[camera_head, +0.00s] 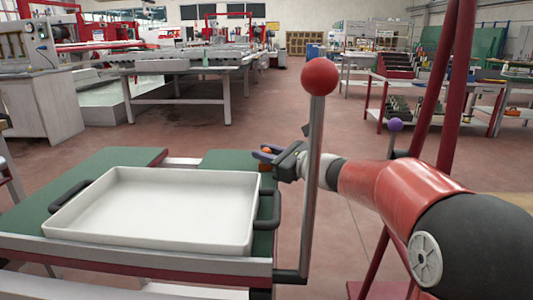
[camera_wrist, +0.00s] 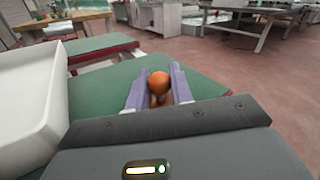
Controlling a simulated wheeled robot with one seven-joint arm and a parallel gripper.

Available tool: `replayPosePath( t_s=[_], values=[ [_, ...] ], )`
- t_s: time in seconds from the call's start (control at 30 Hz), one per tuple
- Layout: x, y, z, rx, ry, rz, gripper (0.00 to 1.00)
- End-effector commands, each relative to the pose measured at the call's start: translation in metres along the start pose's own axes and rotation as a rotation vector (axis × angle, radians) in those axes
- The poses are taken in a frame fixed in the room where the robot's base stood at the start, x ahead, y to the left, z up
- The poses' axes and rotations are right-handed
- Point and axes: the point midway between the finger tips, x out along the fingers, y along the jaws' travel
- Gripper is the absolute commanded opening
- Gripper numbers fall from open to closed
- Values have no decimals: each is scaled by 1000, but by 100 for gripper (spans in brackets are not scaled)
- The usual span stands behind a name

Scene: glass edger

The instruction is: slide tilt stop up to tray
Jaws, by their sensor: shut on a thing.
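The white tray (camera_head: 155,210) lies on a green-topped table (camera_head: 120,162) with a dark handle at each side. In the wrist view the tray's edge (camera_wrist: 30,105) shows at the left. My gripper (camera_head: 266,154) is over the green top beyond the tray's far right corner. In the wrist view, my gripper (camera_wrist: 160,92) is shut on an orange round knob (camera_wrist: 158,82); the knob also shows small in the head view (camera_head: 266,150). The knob appears to belong to the tilt stop, but its lower part is hidden between the fingers.
A grey lever (camera_head: 315,180) with a red ball (camera_head: 320,76) rises at the table's right edge, in front of my wrist in the head view. A purple ball (camera_head: 395,125) on a rod stands farther right. Bare green top lies between tray and gripper.

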Motion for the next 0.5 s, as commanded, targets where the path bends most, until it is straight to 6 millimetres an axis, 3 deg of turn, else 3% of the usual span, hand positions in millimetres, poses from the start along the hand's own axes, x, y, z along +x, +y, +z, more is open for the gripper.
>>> replayPosePath(
  t_s=[0.3,0.5],
  values=[
    [-20,30,4,-3,-1,0,0],
    [-23,34,7,-1,0,1,0]
  ],
)
